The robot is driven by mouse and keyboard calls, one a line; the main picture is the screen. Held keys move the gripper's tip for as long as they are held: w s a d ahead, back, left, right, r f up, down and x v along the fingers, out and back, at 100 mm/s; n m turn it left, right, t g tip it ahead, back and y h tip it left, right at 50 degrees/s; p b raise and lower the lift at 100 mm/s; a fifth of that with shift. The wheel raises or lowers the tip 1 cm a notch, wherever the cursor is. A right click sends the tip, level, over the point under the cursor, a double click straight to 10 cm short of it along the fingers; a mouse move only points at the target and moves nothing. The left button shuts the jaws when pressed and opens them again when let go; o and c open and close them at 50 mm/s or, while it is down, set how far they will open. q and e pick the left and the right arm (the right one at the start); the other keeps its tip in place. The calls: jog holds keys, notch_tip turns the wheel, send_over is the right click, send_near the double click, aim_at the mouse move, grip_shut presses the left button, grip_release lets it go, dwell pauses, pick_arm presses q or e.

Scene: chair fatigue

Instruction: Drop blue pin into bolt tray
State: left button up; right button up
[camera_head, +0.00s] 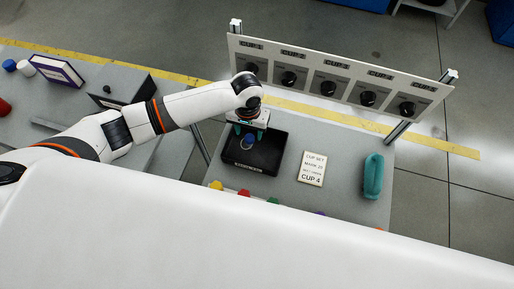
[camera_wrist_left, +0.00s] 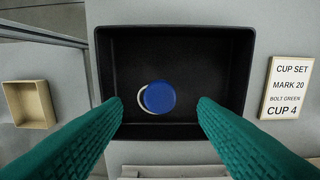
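The blue pin (camera_head: 247,139) shows as a round blue head inside the black bolt tray (camera_head: 270,160). In the left wrist view the blue pin (camera_wrist_left: 159,97) lies near the middle of the tray (camera_wrist_left: 200,55), with a pale ring edge showing at its left and below. My left gripper (camera_head: 249,131) is over the tray, pointing down. Its teal fingers are spread wide on either side of the pin, with clear gaps to it. The pin's lower part is hidden under its head. My right gripper is in neither view.
A cup-set card (camera_head: 312,168) lies right of the tray, and a teal object (camera_head: 373,176) lies farther right. A panel with several dials (camera_head: 330,85) stands behind. Coloured pieces, such as a red one (camera_head: 244,193), line the near edge. A beige box (camera_wrist_left: 30,103) is left.

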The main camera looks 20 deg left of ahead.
pick_arm(q)
notch_tip(320, 180, up, 12)
jog(key=shift+b, duration=0.45)
jog(key=shift+s, duration=0.1)
dwell(0.5)
